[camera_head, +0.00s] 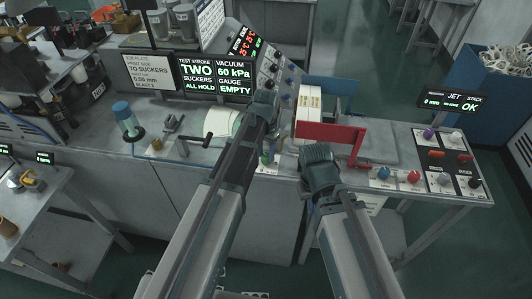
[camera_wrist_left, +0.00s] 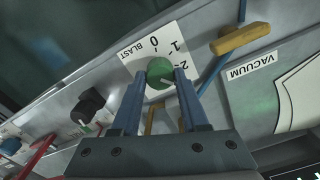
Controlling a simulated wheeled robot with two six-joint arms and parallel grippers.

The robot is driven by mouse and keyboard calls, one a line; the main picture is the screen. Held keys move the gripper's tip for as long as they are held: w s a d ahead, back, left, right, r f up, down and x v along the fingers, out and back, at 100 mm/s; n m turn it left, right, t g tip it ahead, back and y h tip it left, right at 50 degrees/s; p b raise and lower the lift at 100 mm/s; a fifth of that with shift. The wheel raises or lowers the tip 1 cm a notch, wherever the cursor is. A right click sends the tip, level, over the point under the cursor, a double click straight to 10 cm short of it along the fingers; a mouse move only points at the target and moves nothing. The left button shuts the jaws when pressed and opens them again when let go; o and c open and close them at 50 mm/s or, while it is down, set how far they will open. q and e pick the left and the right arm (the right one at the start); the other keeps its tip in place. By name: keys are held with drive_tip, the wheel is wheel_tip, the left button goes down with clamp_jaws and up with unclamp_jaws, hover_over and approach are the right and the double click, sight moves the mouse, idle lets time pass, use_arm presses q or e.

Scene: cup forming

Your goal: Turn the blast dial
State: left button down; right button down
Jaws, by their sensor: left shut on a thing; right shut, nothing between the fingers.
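The blast dial (camera_wrist_left: 158,66) is a round green knob on a white plate marked BLAST, with 0, 1 and 2 around it, in the left wrist view. A pale mark shows on the knob's lower right face. My left gripper (camera_wrist_left: 160,75) has its blue fingers on either side of the knob and is shut on it. In the head view my left arm covers most of the dial's area. My right gripper (camera_head: 318,165) is over the panel front, beside a red bracket. It is shut and empty; its fingertips are mostly hidden.
A yellow-brown lever (camera_wrist_left: 240,39) and a VACUUM label (camera_wrist_left: 250,65) are right of the dial in the wrist view; a black knob (camera_wrist_left: 87,104) is left. The red bracket (camera_head: 330,132) stands close to my right gripper. A display (camera_head: 235,78) reads 60 kPa and EMPTY.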

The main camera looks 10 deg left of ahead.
sight(266, 156)
use_arm(q)
drive_tip(key=m, duration=0.4)
drive_tip(key=shift+m, duration=0.7)
drive_tip(key=shift+c, duration=2.1)
unclamp_jaws()
wheel_tip(266, 156, up, 14)
drive_tip(key=p, duration=1.4)
drive_tip(key=shift+f, duration=0.2)
